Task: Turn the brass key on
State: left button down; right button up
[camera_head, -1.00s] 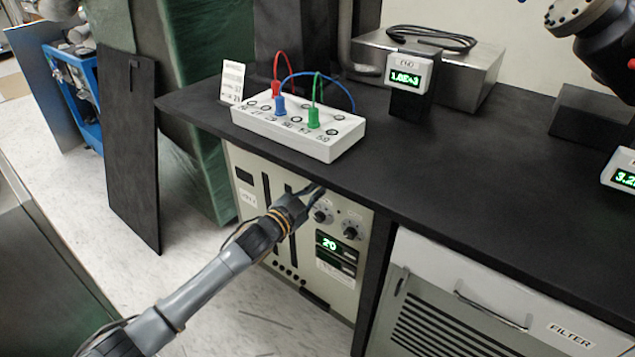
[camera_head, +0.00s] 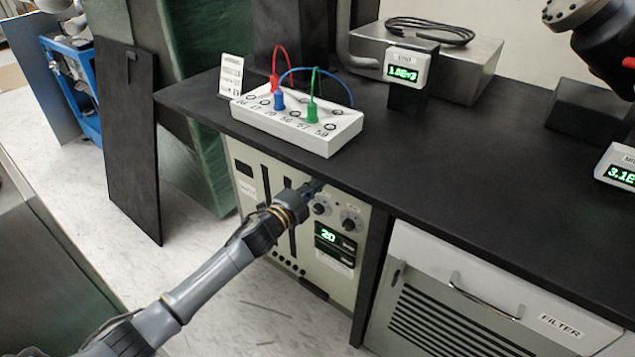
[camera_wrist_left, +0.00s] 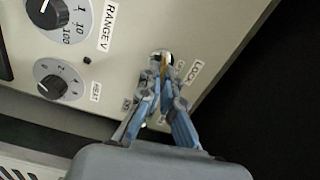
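The brass key (camera_wrist_left: 164,67) sits in a round lock near the LOCK label (camera_wrist_left: 196,72) on the panel in the left wrist view. Only a narrow strip of it shows between my fingers. My left gripper (camera_wrist_left: 161,73) has its fingertips close together on either side of the key, near the panel, and looks shut on it. In the head view my left gripper (camera_head: 314,187) is at the upper front of the beige cabinet (camera_head: 258,190), just under the counter edge, and hides the key and lock there. My right gripper is not in view.
The black counter (camera_head: 440,150) overhangs the panel. Two knobs (camera_head: 350,222) and a green display (camera_head: 328,236) are close to the gripper. On the counter are a white socket box (camera_head: 335,135) with cables and a small meter (camera_head: 405,66). A FILTER cabinet (camera_head: 490,265) stands to the right.

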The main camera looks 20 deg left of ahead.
pick_arm(q)
jog(key=shift+f+m, duration=0.15)
jog(key=shift+m, duration=0.35)
jog(key=c, duration=1.6)
grip_release()
jog(key=shift+o, duration=0.2)
jog(key=v, duration=1.2)
